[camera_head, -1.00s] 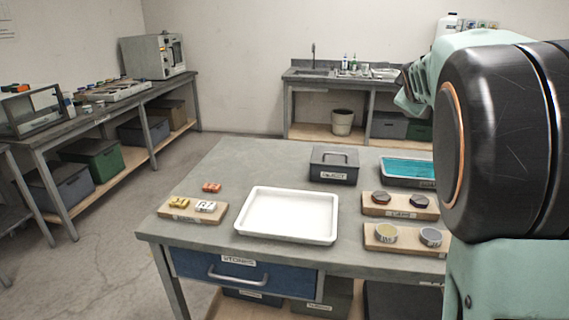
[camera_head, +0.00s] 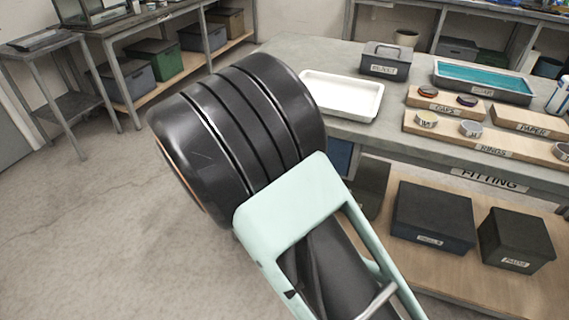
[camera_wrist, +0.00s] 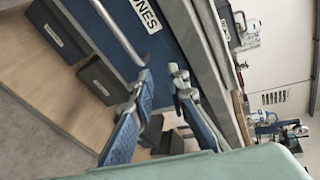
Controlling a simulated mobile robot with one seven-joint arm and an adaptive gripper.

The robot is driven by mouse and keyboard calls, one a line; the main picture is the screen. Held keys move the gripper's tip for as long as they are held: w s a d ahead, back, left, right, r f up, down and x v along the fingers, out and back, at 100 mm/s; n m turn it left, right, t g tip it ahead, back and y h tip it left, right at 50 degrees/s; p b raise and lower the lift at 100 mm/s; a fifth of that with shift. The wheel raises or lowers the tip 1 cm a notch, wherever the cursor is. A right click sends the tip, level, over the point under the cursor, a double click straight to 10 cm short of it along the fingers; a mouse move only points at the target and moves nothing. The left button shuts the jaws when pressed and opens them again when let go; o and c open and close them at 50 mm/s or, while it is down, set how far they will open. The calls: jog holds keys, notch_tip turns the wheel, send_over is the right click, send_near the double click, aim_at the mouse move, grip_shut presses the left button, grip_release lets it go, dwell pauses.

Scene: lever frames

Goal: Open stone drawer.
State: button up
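The blue stone drawer (camera_wrist: 172,42) fills the top middle of the wrist view, tilted, with a white label (camera_wrist: 146,14) reading "...NES". Its grey bar handle (camera_wrist: 118,32) runs down toward my left fingertip. My gripper (camera_wrist: 160,73) is open and empty, with its two fingers apart in front of the drawer. The handle's lower end shows close to the left fingertip; I cannot tell whether they touch. In the head view only a blue strip of the drawer (camera_head: 341,156) shows, and my arm hides the rest, including the handle and my gripper.
The drawer is under a grey worktable (camera_head: 392,140) holding a white tray (camera_head: 345,112), a dark lidded box (camera_head: 385,68) and ring boards (camera_head: 487,141). Dark bins (camera_head: 432,215) stand on the wooden shelf below. The floor (camera_head: 90,230) at left is clear.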

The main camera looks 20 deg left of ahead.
jog(key=s+a+f+n+t+y+b, duration=0.2)
jog(key=a+f+n, duration=0.2)
jog(key=a, duration=0.1)
jog(key=w, duration=0.3)
jog(key=w+f+b, duration=0.1)
jog(key=w, duration=0.2)
jog(key=w+b, duration=0.1)
jog(key=w, duration=0.3)
jog(key=shift+d+f, duration=0.25)
jog(key=shift+d, duration=0.1)
grip_shut()
